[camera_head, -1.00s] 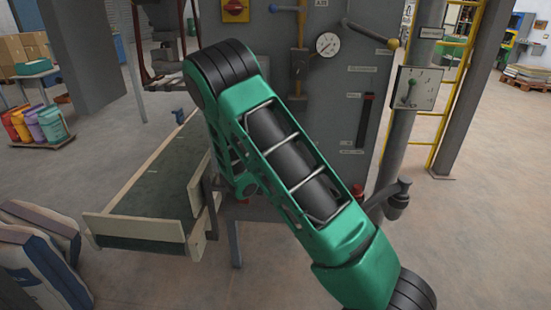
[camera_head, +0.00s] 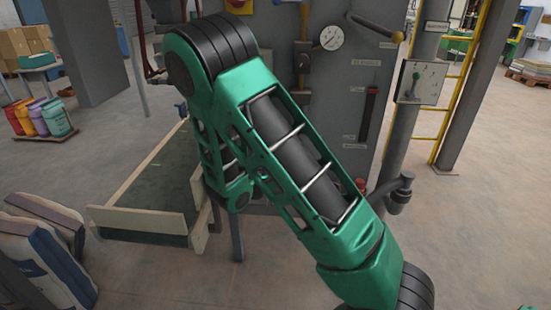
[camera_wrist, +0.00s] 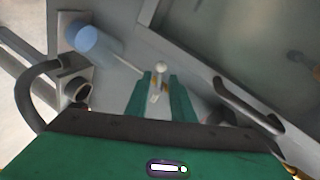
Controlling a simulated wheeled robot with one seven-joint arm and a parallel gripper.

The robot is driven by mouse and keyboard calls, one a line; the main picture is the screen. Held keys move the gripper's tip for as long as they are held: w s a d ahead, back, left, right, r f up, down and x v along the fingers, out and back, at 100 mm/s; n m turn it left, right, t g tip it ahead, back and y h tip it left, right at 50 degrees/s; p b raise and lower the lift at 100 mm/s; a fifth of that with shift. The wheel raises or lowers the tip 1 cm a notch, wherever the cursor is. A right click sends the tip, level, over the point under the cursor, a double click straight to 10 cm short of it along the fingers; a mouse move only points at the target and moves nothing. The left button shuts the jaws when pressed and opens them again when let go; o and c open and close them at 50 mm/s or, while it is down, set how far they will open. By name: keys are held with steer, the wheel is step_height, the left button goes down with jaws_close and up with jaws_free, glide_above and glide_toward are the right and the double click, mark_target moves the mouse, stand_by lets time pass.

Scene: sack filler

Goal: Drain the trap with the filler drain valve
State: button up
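In the wrist view, my gripper (camera_wrist: 159,80) has its two green fingers apart. A small pale round knob (camera_wrist: 160,66) with a brass-coloured part below it shows in line with the gap between them. This may be the filler drain valve; I cannot tell for sure, nor whether a finger touches it. In the head view, the grey filler cabinet (camera_head: 345,110) stands behind my green arm, which hides its lower middle. My gripper is not visible there. A small red part (camera_head: 361,185) shows low on the cabinet, just right of my arm.
A blue round-ended part (camera_wrist: 84,38) and a pipe opening (camera_wrist: 77,90) lie left of my fingers. A wood-edged conveyor (camera_head: 140,220) and sacks (camera_head: 45,262) lie left.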

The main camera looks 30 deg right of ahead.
steer(key=shift+f+n, duration=0.1)
steer(key=shift+n, duration=0.2)
jaws_close()
steer(key=s+f+m+t, duration=0.2)
steer(key=s+f+m, duration=0.15)
steer(key=m, duration=0.55)
steer(key=s+f+m+t, duration=0.2)
steer(key=f+m, duration=0.3)
steer(key=m, duration=0.5)
steer(key=w+d+r, duration=0.3)
steer(key=w+d, duration=0.2)
steer(key=w, duration=0.4)
steer(key=shift+w+r, duration=0.2)
steer(key=shift+r, duration=0.15)
